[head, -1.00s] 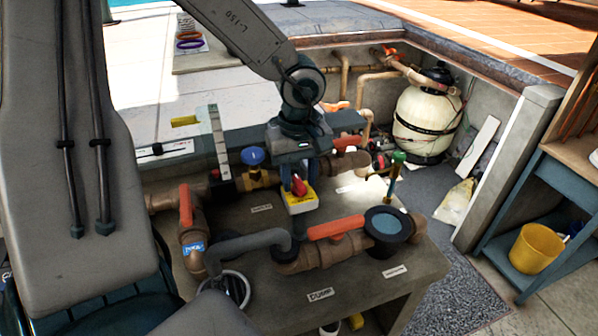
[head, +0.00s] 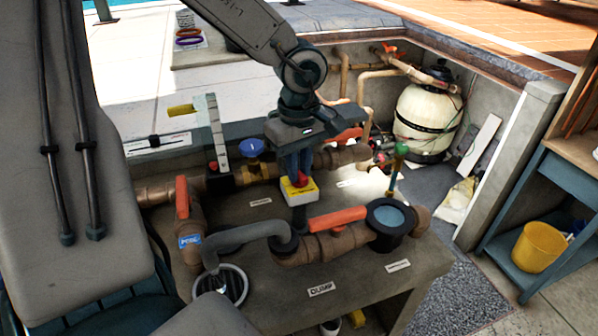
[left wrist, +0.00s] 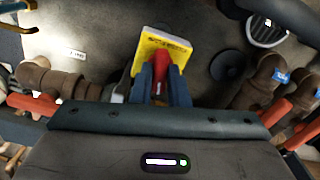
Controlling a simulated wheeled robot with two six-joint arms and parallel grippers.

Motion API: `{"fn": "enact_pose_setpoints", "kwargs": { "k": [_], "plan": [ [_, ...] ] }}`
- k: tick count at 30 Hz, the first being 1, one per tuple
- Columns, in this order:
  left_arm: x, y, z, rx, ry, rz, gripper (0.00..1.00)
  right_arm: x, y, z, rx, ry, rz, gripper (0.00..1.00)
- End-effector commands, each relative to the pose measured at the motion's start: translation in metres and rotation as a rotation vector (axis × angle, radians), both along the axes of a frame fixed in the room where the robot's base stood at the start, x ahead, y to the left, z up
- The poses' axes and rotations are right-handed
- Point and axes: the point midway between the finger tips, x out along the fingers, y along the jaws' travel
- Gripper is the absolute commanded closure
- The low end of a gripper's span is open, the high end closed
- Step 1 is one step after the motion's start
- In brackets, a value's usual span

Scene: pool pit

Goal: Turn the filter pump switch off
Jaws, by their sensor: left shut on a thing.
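The filter pump switch is a yellow and white box (head: 299,189) with a red knob (head: 301,178), standing on a dark post among the pipes. My left gripper (head: 301,172) comes down on it from above, with its blue-grey fingers shut on the red knob. In the left wrist view the red knob (left wrist: 161,72) sits between the two fingers (left wrist: 161,88), in front of the yellow switch face (left wrist: 160,45). The lettering on the yellow plate is too small to read. My right gripper is not in view.
Brown pipes with orange valve handles (head: 338,219) and a grey bent pipe (head: 235,238) crowd round the switch. A blue valve knob (head: 250,147) stands to its left. A cream filter tank (head: 423,118) stands behind right, and a yellow bucket (head: 536,247) is on the blue shelf.

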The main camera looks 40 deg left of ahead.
Motion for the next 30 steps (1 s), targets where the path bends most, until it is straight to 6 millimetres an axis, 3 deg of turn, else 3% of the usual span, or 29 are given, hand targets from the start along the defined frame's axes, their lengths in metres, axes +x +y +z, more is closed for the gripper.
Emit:
{"fn": "enact_pose_setpoints", "kwargs": {
  "k": [3, 9, 30],
  "plan": [
    [0.000, 0.000, -0.003, 0.000, -0.002, 0.104, 1.00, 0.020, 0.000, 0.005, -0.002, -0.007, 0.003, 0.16],
    [0.000, 0.000, -0.001, 0.000, 0.000, 0.295, 1.00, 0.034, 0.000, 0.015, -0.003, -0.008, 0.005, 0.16],
    [0.000, 0.000, 0.000, 0.001, 0.001, 0.954, 1.00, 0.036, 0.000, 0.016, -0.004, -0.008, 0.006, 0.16]
  ]
}}
